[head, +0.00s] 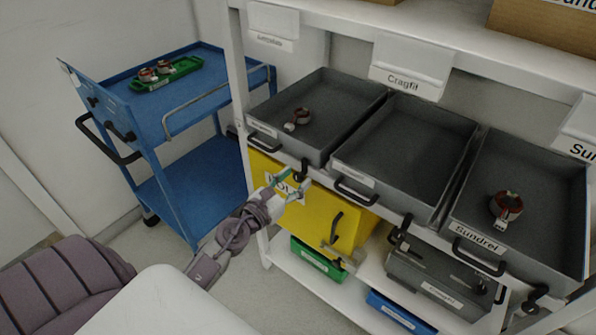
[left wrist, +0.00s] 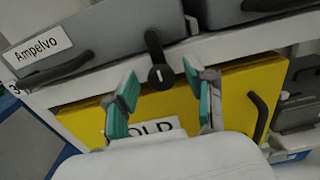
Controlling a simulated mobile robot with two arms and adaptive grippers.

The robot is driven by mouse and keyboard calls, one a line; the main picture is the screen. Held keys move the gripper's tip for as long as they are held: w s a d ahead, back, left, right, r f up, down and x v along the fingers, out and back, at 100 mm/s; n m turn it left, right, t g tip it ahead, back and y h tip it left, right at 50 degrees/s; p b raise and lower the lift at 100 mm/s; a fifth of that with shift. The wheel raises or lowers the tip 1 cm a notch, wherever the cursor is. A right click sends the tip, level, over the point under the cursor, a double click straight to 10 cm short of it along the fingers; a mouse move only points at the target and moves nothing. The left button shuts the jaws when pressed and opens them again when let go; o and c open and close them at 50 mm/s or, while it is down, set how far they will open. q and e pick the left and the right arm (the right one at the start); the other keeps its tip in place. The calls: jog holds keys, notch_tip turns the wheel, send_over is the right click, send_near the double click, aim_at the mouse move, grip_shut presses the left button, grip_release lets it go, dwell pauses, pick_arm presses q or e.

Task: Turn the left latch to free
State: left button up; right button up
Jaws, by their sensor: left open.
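The left latch is a small black lever with a round pivot on the white shelf edge, below the left grey tray. In the left wrist view the latch (left wrist: 157,62) points up from its pivot, in front of the tray fronts. In the head view the latch (head: 303,169) is partly hard to make out beside my gripper. My left gripper (head: 291,181) is open and empty, in front of the yellow box just below the latch. In the left wrist view the green-padded fingers of my left gripper (left wrist: 160,84) stand apart on either side of the latch; contact is not visible. My right gripper is not in view.
The left tray (head: 337,88) holds a small part; the middle tray (head: 394,133) is empty; the right tray (head: 549,191) holds a red-and-black part. A yellow box (head: 324,211) stands below. A blue cart (head: 196,176) stands at the left. Another latch (head: 404,228) is farther right.

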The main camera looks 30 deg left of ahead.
pick_arm(q)
jog(key=shift+w+d, duration=0.1)
jog(key=shift+w, duration=0.75)
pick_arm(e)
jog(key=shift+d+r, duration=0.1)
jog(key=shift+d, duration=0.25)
pick_arm(q)
grip_shut()
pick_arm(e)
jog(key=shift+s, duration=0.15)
